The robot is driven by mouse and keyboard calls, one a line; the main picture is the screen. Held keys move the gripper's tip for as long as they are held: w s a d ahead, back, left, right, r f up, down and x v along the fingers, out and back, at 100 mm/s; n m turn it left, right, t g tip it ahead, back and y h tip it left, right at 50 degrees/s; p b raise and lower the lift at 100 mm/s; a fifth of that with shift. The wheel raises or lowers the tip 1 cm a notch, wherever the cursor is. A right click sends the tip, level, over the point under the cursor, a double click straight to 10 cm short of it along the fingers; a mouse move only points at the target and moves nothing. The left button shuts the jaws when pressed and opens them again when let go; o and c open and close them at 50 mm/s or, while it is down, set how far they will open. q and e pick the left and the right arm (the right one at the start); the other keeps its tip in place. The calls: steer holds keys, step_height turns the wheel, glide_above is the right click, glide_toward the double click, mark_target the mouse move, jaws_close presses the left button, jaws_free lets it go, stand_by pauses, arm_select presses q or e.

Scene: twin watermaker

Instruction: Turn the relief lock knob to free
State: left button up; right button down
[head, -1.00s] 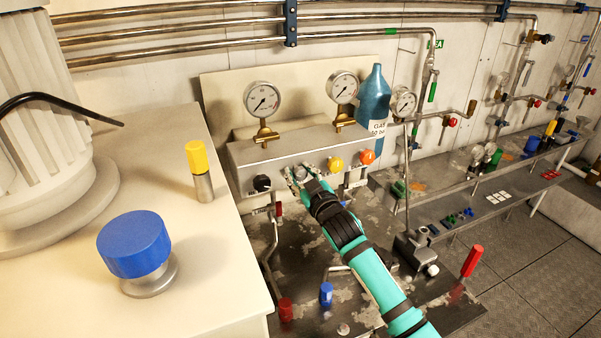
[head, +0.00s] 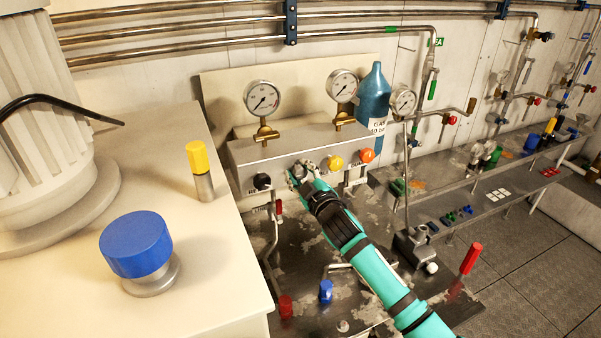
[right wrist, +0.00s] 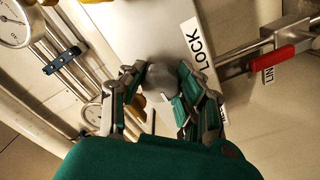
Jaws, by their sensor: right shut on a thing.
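The grey relief lock knob (right wrist: 160,77) sits on the front of the silver panel, between the fingers of my right gripper in the right wrist view. A white label reading LOCK (right wrist: 195,42) is beside it. In the head view my right gripper (head: 301,172) is at the panel front (head: 285,155), between the black knob (head: 262,182) and the yellow knob (head: 335,162). Its fingers are shut on the grey knob and mostly hide it in that view. Which way the knob points cannot be told. My left gripper is in neither view.
An orange knob (head: 367,156) is farther right on the panel. Gauges (head: 263,98) and a blue bottle (head: 375,92) stand above and behind. A red-handled lever (right wrist: 271,63) is near the gripper. A pale counter (head: 215,260) fills the left.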

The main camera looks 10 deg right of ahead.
steer(key=c, duration=0.9)
jaws_free()
steer(key=shift+s, duration=0.15)
steer(key=s+d, duration=0.2)
steer(key=s, duration=0.9)
steer(key=shift+s+d, duration=0.15)
steer(key=shift+s, duration=0.1)
